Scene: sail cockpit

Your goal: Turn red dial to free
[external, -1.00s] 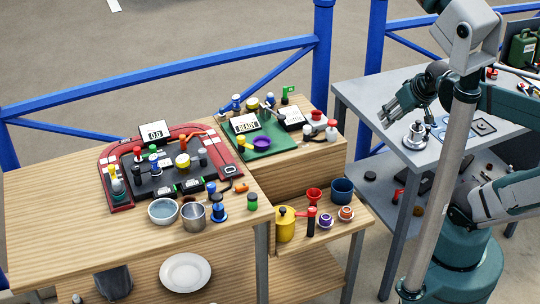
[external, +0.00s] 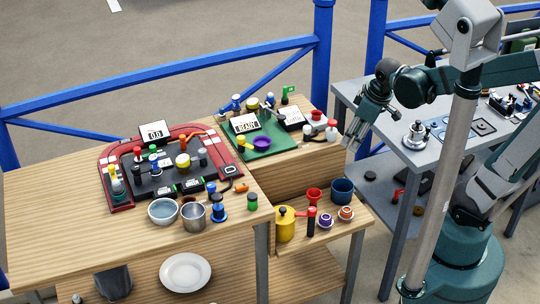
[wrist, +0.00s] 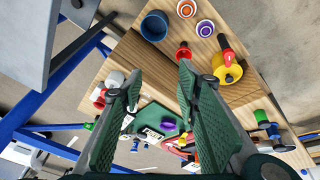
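A red-framed board (external: 120,152) with a dark panel lies on the left wooden table, with several coloured knobs on it. A small red-topped knob (external: 138,151) stands near its back left, and an orange-red piece (external: 183,142) stands to the right of it. I cannot tell which red part is the dial, nor read any setting. My gripper (external: 350,141) is in the air right of the wooden bench, well away from the board. In the wrist view its two green fingers (wrist: 160,73) are spread apart with nothing between them.
A green mat (external: 278,146) with a display, a purple bowl and small parts lies between my gripper and the board. A yellow canister (external: 285,225) and a blue cup (external: 342,190) stand on the lower shelf. A grey table (external: 435,155) and blue railings are nearby.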

